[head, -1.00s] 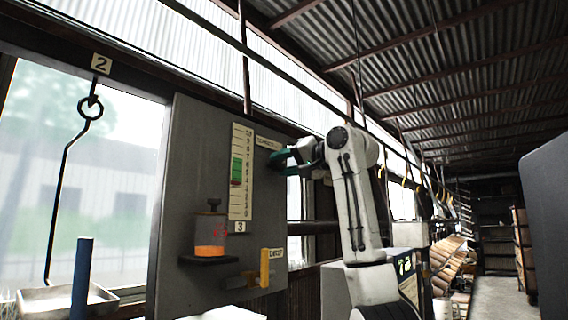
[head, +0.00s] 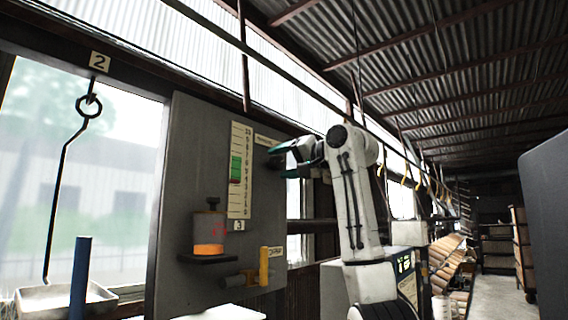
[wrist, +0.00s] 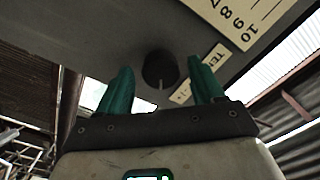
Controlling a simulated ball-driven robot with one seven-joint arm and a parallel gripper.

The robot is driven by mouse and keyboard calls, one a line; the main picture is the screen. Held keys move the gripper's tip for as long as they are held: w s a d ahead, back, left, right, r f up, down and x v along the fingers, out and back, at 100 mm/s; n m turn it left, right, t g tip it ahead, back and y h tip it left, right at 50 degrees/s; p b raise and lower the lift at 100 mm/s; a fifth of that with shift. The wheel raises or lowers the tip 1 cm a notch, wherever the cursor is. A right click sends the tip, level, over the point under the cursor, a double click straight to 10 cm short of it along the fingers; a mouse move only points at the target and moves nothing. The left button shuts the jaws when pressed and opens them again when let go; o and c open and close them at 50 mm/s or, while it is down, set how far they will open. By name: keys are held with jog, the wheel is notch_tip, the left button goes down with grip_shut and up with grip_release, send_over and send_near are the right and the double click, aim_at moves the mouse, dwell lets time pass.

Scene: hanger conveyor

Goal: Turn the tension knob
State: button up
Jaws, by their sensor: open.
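The tension knob (wrist: 160,68) is a dark round knob with a pale pointer line, on the grey panel (wrist: 105,40). In the wrist view it shows between and beyond the two green fingers of my gripper (wrist: 161,66). The fingers are apart, one on each side of it in the picture; I see no contact. A label starting "TE" (wrist: 212,57) is beside the knob. In the head view my gripper (head: 285,153) is at the upper right of the panel (head: 190,140), right of the numbered scale (head: 240,205) with its green band.
A yellow lever (head: 264,267) sits lower right on the panel. A hook (head: 65,165) hangs at left above a tray (head: 100,293), near a blue post (head: 80,275).

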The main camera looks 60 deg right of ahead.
jog(key=b+v, duration=0.3)
jog(key=v, duration=0.7)
jog(key=shift+s+b, duration=0.35)
jog(key=shift+s, duration=0.05)
